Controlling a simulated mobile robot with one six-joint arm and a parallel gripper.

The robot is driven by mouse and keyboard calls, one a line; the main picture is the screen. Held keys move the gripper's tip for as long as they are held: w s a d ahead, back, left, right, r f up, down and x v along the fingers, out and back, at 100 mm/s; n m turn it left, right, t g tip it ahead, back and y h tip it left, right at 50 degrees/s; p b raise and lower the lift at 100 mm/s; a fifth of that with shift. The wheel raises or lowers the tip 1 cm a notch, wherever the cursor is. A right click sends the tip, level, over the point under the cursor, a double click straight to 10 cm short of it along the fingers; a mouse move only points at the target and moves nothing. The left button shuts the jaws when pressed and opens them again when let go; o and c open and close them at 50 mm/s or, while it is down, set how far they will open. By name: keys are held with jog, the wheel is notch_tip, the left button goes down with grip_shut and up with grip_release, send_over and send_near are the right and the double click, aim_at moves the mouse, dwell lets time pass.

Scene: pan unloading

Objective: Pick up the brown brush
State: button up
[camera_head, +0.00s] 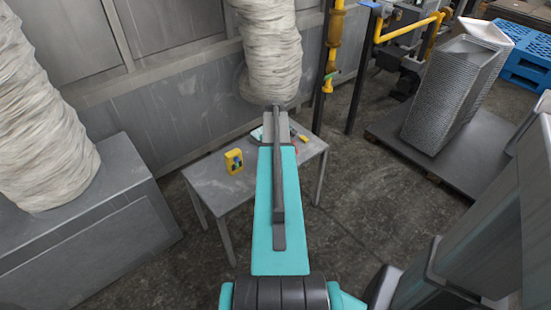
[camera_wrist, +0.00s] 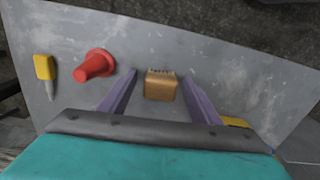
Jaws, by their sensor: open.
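The brown brush (camera_wrist: 161,86) sits on the grey table in the wrist view, a small block with a bristly far edge. My gripper (camera_wrist: 159,74) is open, with its two purple-grey fingers on either side of the brush. Gaps show between the brush and both fingers. I cannot tell how high the fingers are above the tabletop. In the head view my teal arm covers the middle of the table, and I cannot make out the brush or the fingers there.
The grey table (camera_head: 208,183) also holds a yellow device (camera_head: 234,161). In the wrist view, a red cone-like object (camera_wrist: 95,65) and a yellow-handled tool (camera_wrist: 44,70) lie left of the brush. A yellow item (camera_wrist: 236,122) shows partly beside the right finger.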

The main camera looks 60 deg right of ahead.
jog(key=c, duration=1.1)
jog(key=shift+c, duration=0.2)
jog(key=shift+r, duration=0.15)
jog(key=shift+r, duration=0.5)
jog(key=shift+s+a+r, duration=0.1)
jog(key=shift+s+r, duration=0.15)
jog(key=shift+r, duration=0.35)
jog(key=shift+s+a+r, duration=0.1)
jog(key=shift+s+r, duration=0.1)
jog(key=shift+r, duration=0.4)
jog(key=s+a+r, duration=0.1)
jog(key=s+a, duration=0.1)
jog(key=s, duration=1.2)
jog(key=shift+s+a+r+p, duration=0.2)
jog(key=shift+s+a+p, duration=0.1)
jog(key=shift+s, duration=0.1)
